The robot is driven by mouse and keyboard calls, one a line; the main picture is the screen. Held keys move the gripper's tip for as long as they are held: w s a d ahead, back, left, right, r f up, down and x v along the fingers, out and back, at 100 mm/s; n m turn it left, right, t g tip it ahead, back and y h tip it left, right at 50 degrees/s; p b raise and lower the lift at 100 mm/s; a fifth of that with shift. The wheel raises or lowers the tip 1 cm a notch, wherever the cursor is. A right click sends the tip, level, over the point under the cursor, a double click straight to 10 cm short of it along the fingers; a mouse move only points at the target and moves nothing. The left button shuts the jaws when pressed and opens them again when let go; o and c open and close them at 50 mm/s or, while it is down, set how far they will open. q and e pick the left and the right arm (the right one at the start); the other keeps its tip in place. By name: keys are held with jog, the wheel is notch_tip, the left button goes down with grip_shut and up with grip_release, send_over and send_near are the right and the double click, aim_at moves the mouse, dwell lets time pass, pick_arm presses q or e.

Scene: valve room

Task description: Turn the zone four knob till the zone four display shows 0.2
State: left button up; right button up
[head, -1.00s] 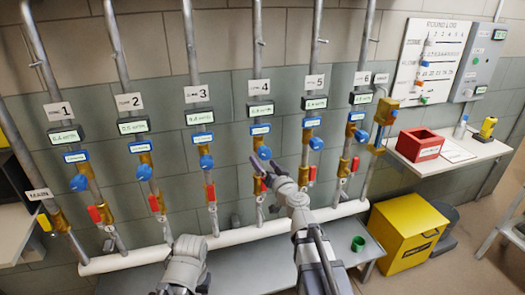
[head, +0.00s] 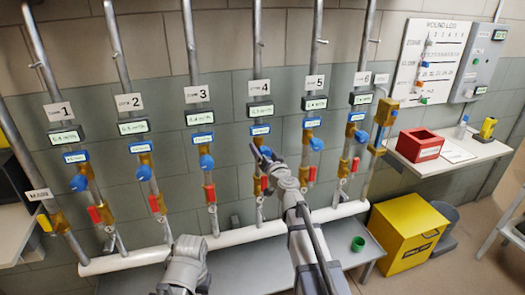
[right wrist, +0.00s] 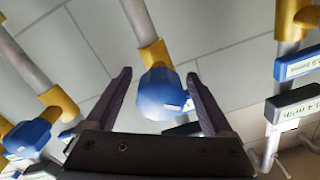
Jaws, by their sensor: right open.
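The zone four display (head: 260,110) is a small dark box with a lit green screen on the fourth pipe, below the "4" sign; its digits are too small to read surely. The blue zone four knob is mostly hidden behind my right gripper (head: 262,155) in the head view. In the right wrist view a blue knob (right wrist: 158,96) on a brass fitting sits between the two open fingers of my right gripper (right wrist: 158,73), with no clear contact visible. My left gripper (head: 184,268) is low at the front, away from the pipes; its fingers are not clear.
Neighbouring pipes carry similar blue knobs, such as the zone three knob (head: 206,162) and zone five knob (head: 316,144). A red lever (head: 264,183) is just below the zone four knob. A white horizontal pipe (head: 240,235) runs below. A yellow box (head: 405,232) stands right.

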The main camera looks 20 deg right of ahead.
jog(key=shift+w, duration=0.4)
jog(key=shift+c, duration=0.3)
jog(key=c, duration=1.3)
jog(key=shift+m, duration=1.9)
jog(key=o, duration=1.4)
jog(key=shift+c, duration=0.2)
jog(key=shift+s, duration=0.15)
